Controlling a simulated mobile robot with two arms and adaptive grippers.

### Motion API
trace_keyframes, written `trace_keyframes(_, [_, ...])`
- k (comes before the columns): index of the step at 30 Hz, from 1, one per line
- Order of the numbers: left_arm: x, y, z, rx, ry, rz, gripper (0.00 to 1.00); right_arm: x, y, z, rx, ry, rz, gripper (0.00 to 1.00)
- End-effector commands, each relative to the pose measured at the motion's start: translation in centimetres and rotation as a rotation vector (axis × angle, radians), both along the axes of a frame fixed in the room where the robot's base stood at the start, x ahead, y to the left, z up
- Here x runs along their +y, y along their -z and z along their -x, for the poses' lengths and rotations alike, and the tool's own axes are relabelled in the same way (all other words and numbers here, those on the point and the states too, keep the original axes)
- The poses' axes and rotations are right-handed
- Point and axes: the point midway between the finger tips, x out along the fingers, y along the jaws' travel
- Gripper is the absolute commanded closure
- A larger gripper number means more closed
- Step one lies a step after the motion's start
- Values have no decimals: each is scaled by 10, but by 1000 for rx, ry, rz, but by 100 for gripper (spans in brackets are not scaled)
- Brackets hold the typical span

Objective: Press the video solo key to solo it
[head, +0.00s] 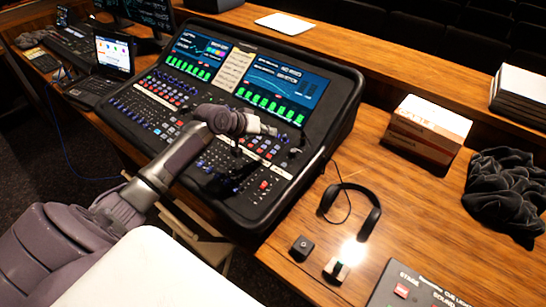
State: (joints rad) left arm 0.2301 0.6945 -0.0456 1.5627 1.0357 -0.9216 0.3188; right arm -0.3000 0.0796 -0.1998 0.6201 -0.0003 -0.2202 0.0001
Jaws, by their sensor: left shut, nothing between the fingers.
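The mixing desk (318,168) is a large black console set in the wooden counter. It has two lit screens with green level blocks, and rows of faders and small red, white and blue keys. The video solo key cannot be told apart from the other small keys at this size. My left gripper (272,130) is shut and empty over the right half of the desk, below the right screen. I cannot tell whether its tip touches a key. The arm and gripper hide part of the key rows. My right gripper is not in view.
A laptop (113,56) stands left of the desk.

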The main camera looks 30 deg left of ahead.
Motion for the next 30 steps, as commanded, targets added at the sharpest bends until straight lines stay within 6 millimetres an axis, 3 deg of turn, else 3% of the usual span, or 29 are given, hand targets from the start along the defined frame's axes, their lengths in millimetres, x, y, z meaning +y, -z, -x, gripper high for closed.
trace_keyframes(1, [0, 15, -1, 0, 0, 0, 100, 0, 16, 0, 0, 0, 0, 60])
trace_keyframes(6, [0, 38, -3, 1, 0, 1, 100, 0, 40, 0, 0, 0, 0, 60])
trace_keyframes(13, [-1, 54, -6, 1, 0, 2, 100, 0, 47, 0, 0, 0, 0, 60])
trace_keyframes(30, [-1, 54, -6, 1, 1, 0, 100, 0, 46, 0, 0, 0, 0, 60])
